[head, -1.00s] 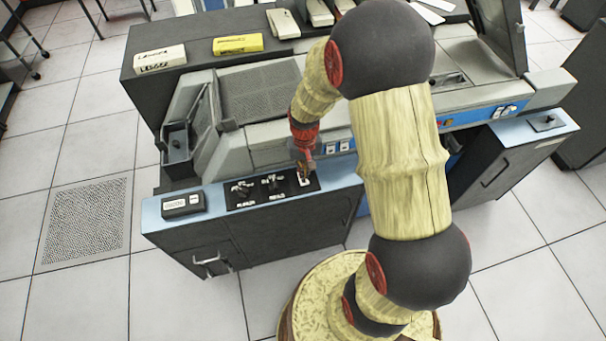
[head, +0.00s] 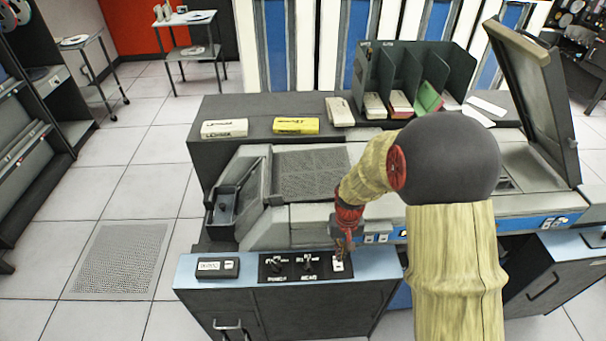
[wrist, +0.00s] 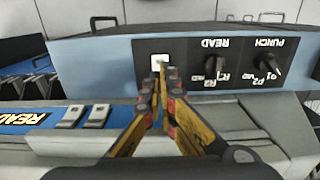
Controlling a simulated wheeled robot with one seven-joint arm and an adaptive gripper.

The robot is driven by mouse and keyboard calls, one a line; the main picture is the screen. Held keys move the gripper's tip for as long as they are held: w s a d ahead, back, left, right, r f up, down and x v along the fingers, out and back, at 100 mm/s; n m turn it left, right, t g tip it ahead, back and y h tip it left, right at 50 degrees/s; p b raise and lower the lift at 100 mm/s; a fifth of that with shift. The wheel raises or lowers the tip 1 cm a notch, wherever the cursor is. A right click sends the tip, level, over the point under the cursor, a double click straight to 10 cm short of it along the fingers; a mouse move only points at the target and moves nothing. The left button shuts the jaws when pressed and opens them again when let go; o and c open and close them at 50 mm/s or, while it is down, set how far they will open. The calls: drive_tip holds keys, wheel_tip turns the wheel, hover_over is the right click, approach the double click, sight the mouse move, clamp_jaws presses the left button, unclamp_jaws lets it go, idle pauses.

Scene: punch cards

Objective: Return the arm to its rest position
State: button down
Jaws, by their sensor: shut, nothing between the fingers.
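My gripper (head: 343,244) is at the end of my arm, low over the right end of the black control panel (head: 262,272) on the blue-topped machine. In the wrist view my gripper (wrist: 159,78) is shut and empty, its yellow and red fingers together. The fingertips are at or just over a white square button (wrist: 160,60); I cannot tell whether they touch it. Two dark knobs, the READ knob (wrist: 215,64) and the PUNCH knob (wrist: 268,63), sit beside it on the panel. The white button also shows in the head view (head: 338,264), just below the fingers.
A white box (head: 224,128), a yellow box (head: 296,125) and a pale box (head: 340,111) lie on the machine's dark top. A dark divided rack (head: 400,75) and a raised lid (head: 535,85) stand at the back. The floor at left is clear.

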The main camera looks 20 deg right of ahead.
drive_tip(key=s+a+r+n+t, duration=0.1)
drive_tip(key=s+r, duration=0.4)
drive_tip(key=r, duration=0.5)
drive_tip(key=s+a+r+n+t, duration=0.1)
drive_tip(key=s+a+r, duration=0.4)
drive_tip(key=r, duration=0.5)
drive_tip(key=s+a+r+n+t, duration=0.1)
drive_tip(key=s+a+r+t, duration=0.2)
drive_tip(key=s+r, duration=0.3)
wheel_tip(320, 180, up, 5)
drive_tip(key=shift+s+a+r+t, duration=0.1)
drive_tip(key=shift+s+a+t, duration=0.05)
drive_tip(key=shift+a+t, duration=0.15)
drive_tip(key=shift+d, duration=0.15)
